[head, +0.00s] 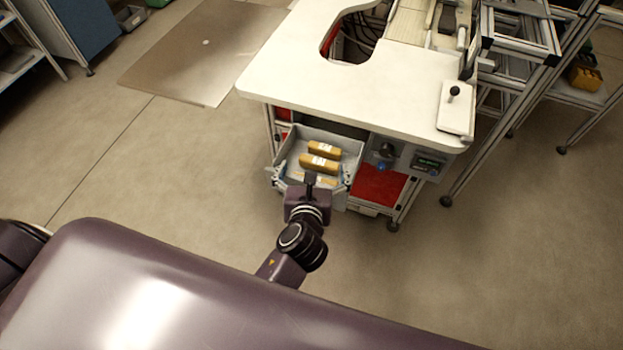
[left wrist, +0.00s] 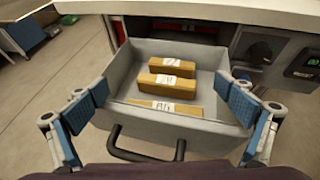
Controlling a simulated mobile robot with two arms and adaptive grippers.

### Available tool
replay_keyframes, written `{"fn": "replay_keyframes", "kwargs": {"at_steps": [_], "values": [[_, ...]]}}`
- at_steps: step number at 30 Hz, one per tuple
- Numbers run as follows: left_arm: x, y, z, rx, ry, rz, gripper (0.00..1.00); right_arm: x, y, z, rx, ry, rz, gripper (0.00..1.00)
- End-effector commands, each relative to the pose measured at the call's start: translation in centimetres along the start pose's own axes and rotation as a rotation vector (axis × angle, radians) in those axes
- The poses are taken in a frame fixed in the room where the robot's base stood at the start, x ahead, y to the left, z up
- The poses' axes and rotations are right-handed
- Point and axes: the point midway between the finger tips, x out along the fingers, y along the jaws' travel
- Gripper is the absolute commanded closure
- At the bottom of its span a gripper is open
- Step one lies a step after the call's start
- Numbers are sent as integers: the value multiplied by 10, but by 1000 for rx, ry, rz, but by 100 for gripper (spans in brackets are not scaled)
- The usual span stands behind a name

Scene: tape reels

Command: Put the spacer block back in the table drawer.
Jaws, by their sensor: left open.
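The table drawer (left wrist: 205,131) is a grey open tray pulled out under the white table. Three brownish-yellow blocks with white labels lie inside: a back one (left wrist: 172,66), a middle one (left wrist: 166,85) and a front one (left wrist: 165,106) close to the front wall, partly hidden by it. The back block (head: 324,148) and middle block (head: 319,163) also show in the head view. I cannot tell which is the spacer block. My left gripper (left wrist: 165,98) is open and empty, its blue-padded fingers spread at the drawer's front. My right gripper is out of view.
The drawer's black handle (left wrist: 147,156) sits at its front. The white tabletop (head: 290,85) overhangs the drawer's back. A control panel (head: 428,163) and a red panel (head: 380,185) are right of the drawer. The floor (head: 190,165) to the left is clear.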

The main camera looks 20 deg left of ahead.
Motion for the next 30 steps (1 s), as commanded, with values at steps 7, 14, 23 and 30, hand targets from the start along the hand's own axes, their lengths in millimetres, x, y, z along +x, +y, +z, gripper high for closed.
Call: {"fn": "replay_keyframes", "kwargs": {"at_steps": [7, 14, 23, 30], "values": [[-52, 0, -2, 2, 3, 0, 0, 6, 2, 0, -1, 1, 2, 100], [-98, 0, 1, 2, -3, 0, 0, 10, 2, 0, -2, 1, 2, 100], [-121, 0, 4, 3, -8, 1, 0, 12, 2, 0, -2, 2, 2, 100], [-116, -5, -10, -23, 14, -12, 0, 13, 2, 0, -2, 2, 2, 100]]}}
